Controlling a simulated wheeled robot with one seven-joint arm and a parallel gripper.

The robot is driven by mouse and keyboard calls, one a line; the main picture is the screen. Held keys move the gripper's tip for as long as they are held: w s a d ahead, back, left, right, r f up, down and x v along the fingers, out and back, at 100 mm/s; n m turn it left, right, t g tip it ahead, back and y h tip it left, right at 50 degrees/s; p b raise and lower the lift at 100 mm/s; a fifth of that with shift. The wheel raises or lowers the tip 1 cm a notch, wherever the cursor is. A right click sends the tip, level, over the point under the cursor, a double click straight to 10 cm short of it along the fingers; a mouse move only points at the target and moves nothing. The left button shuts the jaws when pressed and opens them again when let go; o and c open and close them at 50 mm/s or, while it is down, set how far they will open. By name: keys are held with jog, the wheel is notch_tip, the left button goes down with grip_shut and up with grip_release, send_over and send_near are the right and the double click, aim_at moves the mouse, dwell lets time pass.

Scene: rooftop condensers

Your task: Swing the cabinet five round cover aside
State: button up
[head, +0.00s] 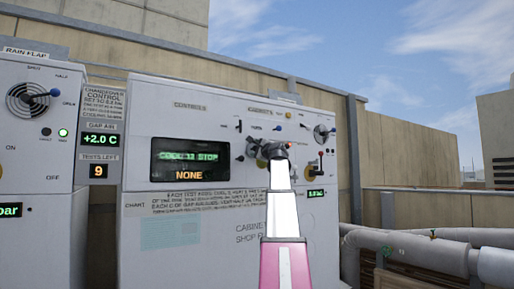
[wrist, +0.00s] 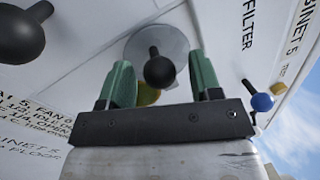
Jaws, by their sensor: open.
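In the wrist view a grey round cover (wrist: 182,38) with a black ball knob (wrist: 159,71) sits on the white cabinet face, near lettering (wrist: 292,32) that includes a 5. My gripper (wrist: 158,75) is open, its two green fingers apart on either side of the knob in the picture. I cannot tell whether they touch it. Part of a yellow round thing (wrist: 149,95) shows below the cover between the fingers. In the head view my gripper (head: 274,150) is at the right part of the cabinet front, and my arm hides what is behind it.
A big black ball knob (wrist: 22,35) is at the wrist view's upper left, and a blue ball handle (wrist: 262,102) at its right. In the head view a red lever (head: 320,153) and a dial (head: 322,132) are right of my gripper. Pipes (head: 405,247) run at lower right.

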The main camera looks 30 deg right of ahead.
jog(key=v, duration=1)
jog(key=shift+s+a, duration=0.1)
